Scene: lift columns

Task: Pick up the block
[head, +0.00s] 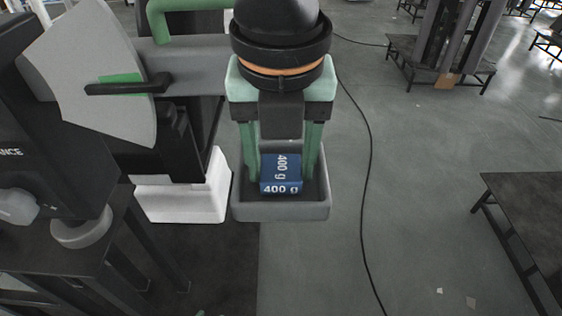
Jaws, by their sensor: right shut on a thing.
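A blue block (281,175) marked "400 g" in white shows in the head view, left of and just above the middle of the lower half. My right gripper (281,180) points down, with a green finger on each side of the block, and is shut on it. The block shows within the outline of a grey tray (281,211) with raised walls. I cannot tell whether the block's underside touches the tray floor. My left gripper is not in view.
A white box (182,204) stands directly left of the tray. A large dark machine (40,150) with a grey fan-shaped plate (92,70) fills the left side. A dark table (525,205) is at right. A black cable (368,170) crosses the open floor.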

